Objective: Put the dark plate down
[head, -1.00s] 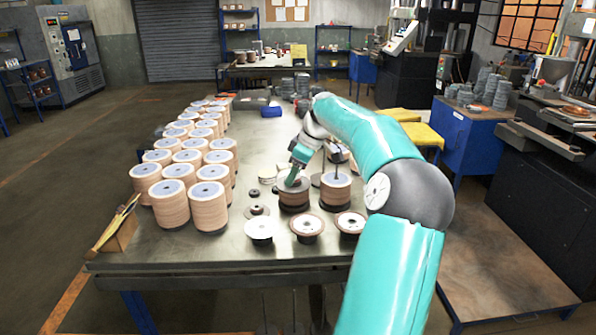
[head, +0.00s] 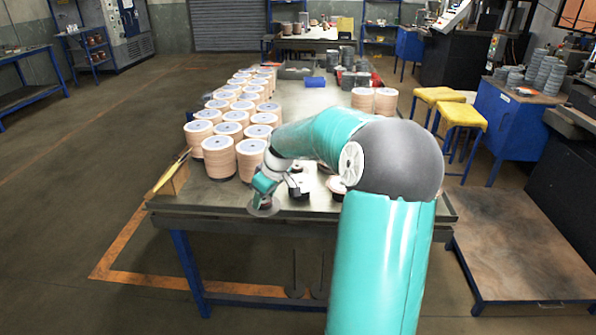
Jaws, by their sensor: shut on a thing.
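My gripper (head: 265,199) points down at the table's front edge, left of my arm. It is shut on the dark plate (head: 256,211), a thin round disc that looks greyish here and has a dark middle. The plate lies flat under the fingers and overlaps the front edge of the metal table (head: 215,197) in the picture. I cannot tell whether it touches the table. The fingertips are small and partly hidden by the gripper body.
A wooden box (head: 173,181) sits at the left table corner. A small dark-based piece (head: 299,190) and a white-topped one (head: 337,187) stand to the right. Yellow stools (head: 461,114) are beyond.

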